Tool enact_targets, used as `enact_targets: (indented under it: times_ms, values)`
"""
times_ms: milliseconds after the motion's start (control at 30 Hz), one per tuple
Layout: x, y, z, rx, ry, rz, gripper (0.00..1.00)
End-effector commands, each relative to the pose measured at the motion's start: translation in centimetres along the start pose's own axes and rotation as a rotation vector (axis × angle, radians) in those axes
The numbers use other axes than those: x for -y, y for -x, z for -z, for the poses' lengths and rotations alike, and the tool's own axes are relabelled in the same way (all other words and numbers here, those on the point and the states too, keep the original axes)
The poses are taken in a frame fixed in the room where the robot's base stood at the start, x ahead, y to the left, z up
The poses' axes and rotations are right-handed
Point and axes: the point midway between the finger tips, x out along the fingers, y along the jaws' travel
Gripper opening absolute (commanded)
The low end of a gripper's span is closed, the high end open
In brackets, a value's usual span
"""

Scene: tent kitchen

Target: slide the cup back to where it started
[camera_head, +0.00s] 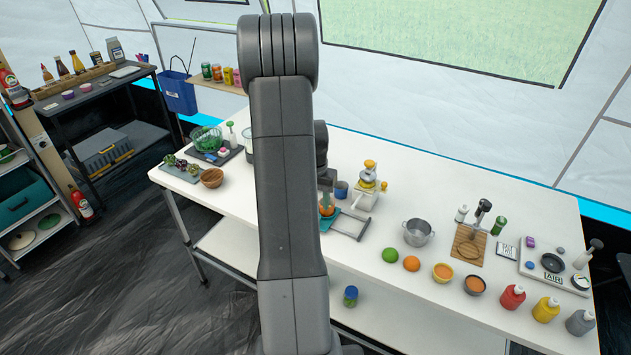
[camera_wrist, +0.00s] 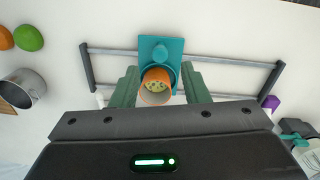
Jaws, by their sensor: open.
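An orange cup (camera_wrist: 155,92) with pale, green-flecked contents is in the middle of the wrist view, at the near side of a teal slider plate (camera_wrist: 176,46) with a round knob. The cup also shows in the head view (camera_head: 326,209), partly hidden by my arm. My gripper (camera_wrist: 161,90) is open, with one green finger on each side of the cup. I cannot tell whether the fingers touch it. The plate lies across a grey rail frame (camera_wrist: 230,61), which also shows in the head view (camera_head: 348,234).
A blue cup (camera_head: 341,188) and a yellow-topped juicer (camera_head: 366,183) stand close behind the frame. A steel pot (camera_head: 418,233), a lime (camera_head: 390,255) and an orange (camera_head: 411,264) are to the right. A wooden bowl (camera_head: 212,178) is at the left. White tabletop (camera_head: 370,270) in front is clear.

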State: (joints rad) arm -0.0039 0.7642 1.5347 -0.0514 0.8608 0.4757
Motion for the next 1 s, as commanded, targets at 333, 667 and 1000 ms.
enact_targets:
  times_ms: [333, 667, 1000]
  values:
    - [0.1, 7.1, 0.1, -0.004, 0.001, 0.002, 0.41]
    - [0.0, 8.9, 0.0, -0.001, 0.0, 0.0, 0.41]
    - [0.0, 8.8, 0.0, 0.0, 0.0, 0.0, 0.41]
